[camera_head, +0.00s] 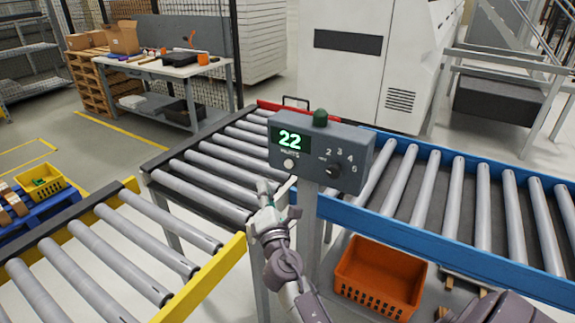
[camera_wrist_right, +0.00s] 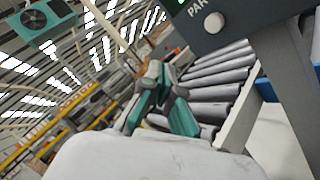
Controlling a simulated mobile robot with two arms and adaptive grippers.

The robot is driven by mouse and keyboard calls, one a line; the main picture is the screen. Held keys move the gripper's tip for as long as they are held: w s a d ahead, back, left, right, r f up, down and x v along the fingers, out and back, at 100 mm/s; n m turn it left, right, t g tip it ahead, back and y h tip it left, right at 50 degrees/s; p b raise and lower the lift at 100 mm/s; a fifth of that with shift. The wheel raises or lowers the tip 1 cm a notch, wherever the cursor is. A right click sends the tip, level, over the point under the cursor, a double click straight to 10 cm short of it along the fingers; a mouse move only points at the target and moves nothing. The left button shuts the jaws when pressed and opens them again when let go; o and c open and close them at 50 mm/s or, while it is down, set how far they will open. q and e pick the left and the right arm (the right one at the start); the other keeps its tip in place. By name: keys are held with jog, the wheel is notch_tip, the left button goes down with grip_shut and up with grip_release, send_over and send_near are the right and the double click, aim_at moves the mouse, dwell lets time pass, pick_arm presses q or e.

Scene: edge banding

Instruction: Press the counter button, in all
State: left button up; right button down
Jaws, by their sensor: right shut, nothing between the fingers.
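The counter box (camera_head: 350,155) is grey, stands on a post and shows a lit green 22 on its display (camera_head: 291,140). Its round white button (camera_head: 290,163) sits below the display, beside the PARTS label. The button also shows at the top of the right wrist view (camera_wrist_right: 213,22). My right gripper (camera_head: 274,190) is shut and empty, just below and slightly left of the button, apart from it in the picture. In the right wrist view its closed fingers (camera_wrist_right: 162,85) point up, left of and below the button. My left gripper is not in view.
A black dial (camera_head: 333,171) with numbers is on the box's right, and a dark green dome (camera_head: 320,118) is on top. Roller conveyors with yellow (camera_head: 205,280) and blue (camera_head: 440,253) rails surround the post. An orange crate (camera_head: 380,275) sits below.

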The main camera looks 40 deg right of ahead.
aim_at(289, 164)
jog(key=w+d, duration=0.3)
jog(key=d, duration=0.4)
jog(key=shift+d, duration=0.25)
jog(key=shift+w+d, duration=0.1)
jog(key=shift+d, duration=0.05)
dwell(1.1)
jog(key=shift+w+d, duration=0.1)
jog(key=shift+d, duration=0.15)
jog(key=shift+w+d, duration=0.2)
jog(key=shift+d, duration=0.25)
dwell(0.8)
jog(key=shift+a, duration=0.1)
jog(key=shift+s+a, duration=0.4)
jog(key=shift+a, duration=0.35)
